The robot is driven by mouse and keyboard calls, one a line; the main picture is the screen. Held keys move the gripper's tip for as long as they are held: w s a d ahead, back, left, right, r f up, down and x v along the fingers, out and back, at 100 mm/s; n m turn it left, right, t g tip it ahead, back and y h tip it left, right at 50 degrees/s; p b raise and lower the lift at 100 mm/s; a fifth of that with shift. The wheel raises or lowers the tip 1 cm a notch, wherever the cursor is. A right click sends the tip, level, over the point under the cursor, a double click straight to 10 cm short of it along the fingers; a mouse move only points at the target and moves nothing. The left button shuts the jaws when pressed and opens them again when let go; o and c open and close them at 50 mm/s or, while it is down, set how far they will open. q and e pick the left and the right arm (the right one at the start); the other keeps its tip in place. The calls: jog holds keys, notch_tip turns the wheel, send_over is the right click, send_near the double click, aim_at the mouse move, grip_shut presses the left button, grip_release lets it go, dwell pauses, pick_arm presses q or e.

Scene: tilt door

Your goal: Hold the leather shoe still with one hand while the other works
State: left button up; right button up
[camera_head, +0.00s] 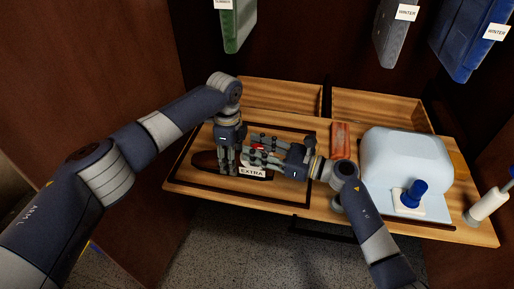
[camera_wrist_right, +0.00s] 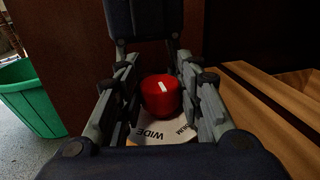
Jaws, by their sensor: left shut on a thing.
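The dark brown leather shoe (camera_head: 204,160) lies on the wooden bench at the left, partly hidden by my grippers. My left gripper (camera_head: 228,168) points down and is shut on the shoe. My right gripper (camera_head: 252,150) reaches in from the right, just beside the left one. Its fingers stand apart on either side of a red knob (camera_wrist_right: 161,96), which shows between them in the right wrist view. I see no clear grip on the knob. A pale dial plate (camera_wrist_right: 165,132) reading WIDE lies under the knob. A white EXTRA label (camera_head: 252,171) is below the right gripper.
A pale blue box (camera_head: 405,165) with a blue knob (camera_head: 412,194) stands at the right of the bench. A reddish block (camera_head: 340,140) lies left of it. Open wooden bins (camera_head: 280,96) line the back. A green bin (camera_wrist_right: 30,98) is on the floor.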

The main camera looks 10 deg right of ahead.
jog(key=c, duration=0.3)
jog(key=shift+f+m+t+h, duration=0.15)
jog(key=shift+m+t+h, duration=0.9)
jog(key=shift+t, duration=0.1)
jog(key=shift+f+m+t+h, duration=0.1)
jog(key=shift+m+t+h, duration=0.85)
jog(key=shift+t+h, duration=0.15)
jog(key=shift+a+r+m+t+h, duration=0.1)
jog(key=shift+r+m+t+h, duration=0.05)
jog(key=shift+m+t+h, duration=0.65)
jog(key=shift+a+r+m+t+h, duration=0.1)
jog(key=shift+m+t+h, duration=0.5)
jog(key=shift+h, duration=0.25)
jog(key=shift+m+h, duration=0.3)
jog(key=shift+h, duration=0.1)
jog(key=shift+d+m+t+h, duration=0.2)
jog(key=shift+m+t+h, duration=0.15)
jog(key=shift+h, duration=0.15)
jog(key=o, duration=1.1)
jog(key=shift+c, duration=0.2)
